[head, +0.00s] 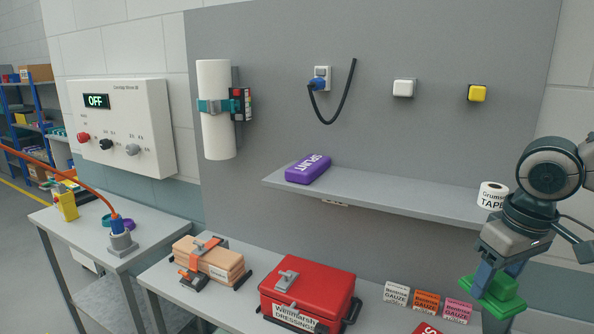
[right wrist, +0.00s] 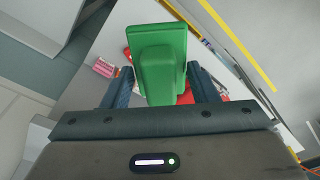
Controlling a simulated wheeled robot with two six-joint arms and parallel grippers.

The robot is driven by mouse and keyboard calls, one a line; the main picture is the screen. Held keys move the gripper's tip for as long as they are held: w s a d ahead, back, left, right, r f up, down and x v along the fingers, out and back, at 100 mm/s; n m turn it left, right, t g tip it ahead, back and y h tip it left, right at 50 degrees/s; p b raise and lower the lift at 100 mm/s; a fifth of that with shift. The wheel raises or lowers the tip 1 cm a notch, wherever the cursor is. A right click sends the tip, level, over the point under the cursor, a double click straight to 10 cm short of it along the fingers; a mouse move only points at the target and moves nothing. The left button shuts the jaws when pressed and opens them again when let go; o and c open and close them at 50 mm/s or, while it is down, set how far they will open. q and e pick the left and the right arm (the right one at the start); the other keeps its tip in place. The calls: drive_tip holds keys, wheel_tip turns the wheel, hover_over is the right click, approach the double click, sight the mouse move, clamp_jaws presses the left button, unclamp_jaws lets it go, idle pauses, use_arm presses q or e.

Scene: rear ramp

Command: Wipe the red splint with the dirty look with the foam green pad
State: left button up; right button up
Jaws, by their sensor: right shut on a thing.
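My right gripper (head: 500,270) is shut on the green foam pad (head: 497,298), by the pad's raised grip, and holds it at the right of the head view near the table's right end. In the right wrist view the pad (right wrist: 157,60) sits between my two blue fingers. A red piece with white lettering (head: 428,328), likely the red splint, is cut off by the bottom edge of the head view. Red also shows partly behind the pad in the right wrist view. Any dirt on it cannot be made out. My left gripper is not in view.
A red dressings case (head: 310,287) and a strapped tan bundle (head: 208,260) stand on the table. Small gauze packs (head: 426,302) lie near the pad.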

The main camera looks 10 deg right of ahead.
sight(486, 303)
drive_tip(key=f+b, duration=0.1)
drive_tip(key=f, duration=0.1)
drive_tip(key=f+b, duration=0.2)
drive_tip(key=f, duration=0.1)
drive_tip(key=shift+w+f+b, duration=0.3)
drive_tip(key=shift+f, duration=0.15)
drive_tip(key=shift+s, duration=0.1)
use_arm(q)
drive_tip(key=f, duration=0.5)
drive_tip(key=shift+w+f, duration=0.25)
use_arm(e)
drive_tip(key=shift+r, duration=0.2)
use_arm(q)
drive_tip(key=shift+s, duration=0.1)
